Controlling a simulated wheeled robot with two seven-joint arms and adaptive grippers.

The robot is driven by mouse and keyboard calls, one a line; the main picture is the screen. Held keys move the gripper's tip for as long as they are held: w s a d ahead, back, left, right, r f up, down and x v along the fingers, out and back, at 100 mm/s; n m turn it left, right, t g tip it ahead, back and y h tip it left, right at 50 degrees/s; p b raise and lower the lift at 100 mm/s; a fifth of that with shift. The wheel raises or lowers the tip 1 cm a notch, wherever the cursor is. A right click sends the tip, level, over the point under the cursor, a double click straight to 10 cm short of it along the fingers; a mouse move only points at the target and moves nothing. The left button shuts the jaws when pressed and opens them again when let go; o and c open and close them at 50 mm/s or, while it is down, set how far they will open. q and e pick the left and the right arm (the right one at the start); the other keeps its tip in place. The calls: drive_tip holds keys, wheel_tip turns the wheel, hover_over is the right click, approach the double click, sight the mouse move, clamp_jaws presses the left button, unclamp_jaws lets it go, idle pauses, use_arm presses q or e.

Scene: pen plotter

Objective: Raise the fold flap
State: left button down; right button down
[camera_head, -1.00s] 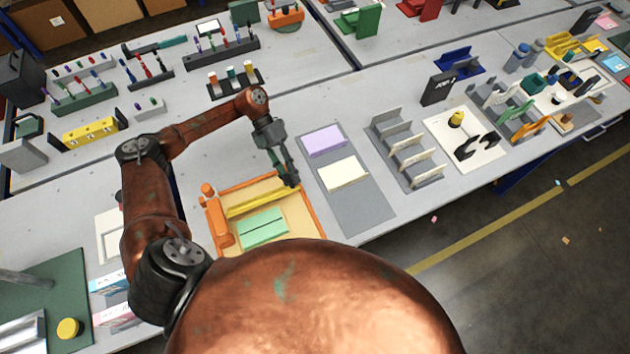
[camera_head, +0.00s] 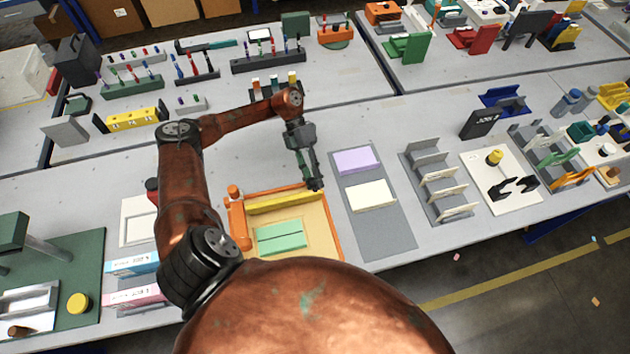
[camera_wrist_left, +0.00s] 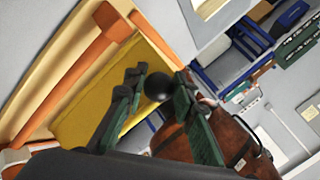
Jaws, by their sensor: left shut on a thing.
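The orange-framed folding station (camera_head: 334,233) stands on the table, with a tan bed. My left gripper (camera_head: 316,186) is at the flap's right end, by the frame's far right corner. In the wrist view its fingers (camera_wrist_left: 158,95) are either side of a black ball knob (camera_wrist_left: 158,87) and shut on it. My right gripper is not in view.
Right of the station, a grey mat (camera_head: 380,226) holds a lilac block (camera_head: 357,160) and a cream block (camera_head: 371,195). Beyond it stands a grey slotted rack (camera_head: 437,180). White frame (camera_head: 137,222) lies to the left. Bare table lies behind the station.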

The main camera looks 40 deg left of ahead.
use_arm(q)
drive_tip(key=shift+s+a+f, duration=0.15)
drive_tip(key=shift+s+f, duration=0.05)
drive_tip(key=shift+f, duration=0.35)
drive_tip(key=c, duration=1.6)
unclamp_jaws()
drive_tip(key=shift+a, duration=0.1)
drive_tip(key=shift+w+r, duration=0.1)
drive_tip(key=shift+r, duration=0.05)
drive_tip(key=shift+w+r, duration=0.15)
drive_tip(key=shift+r, duration=0.05)
drive_tip(key=v, duration=1.1)
drive_tip(key=shift+a, duration=0.2)
drive_tip(key=shift+r, duration=0.1)
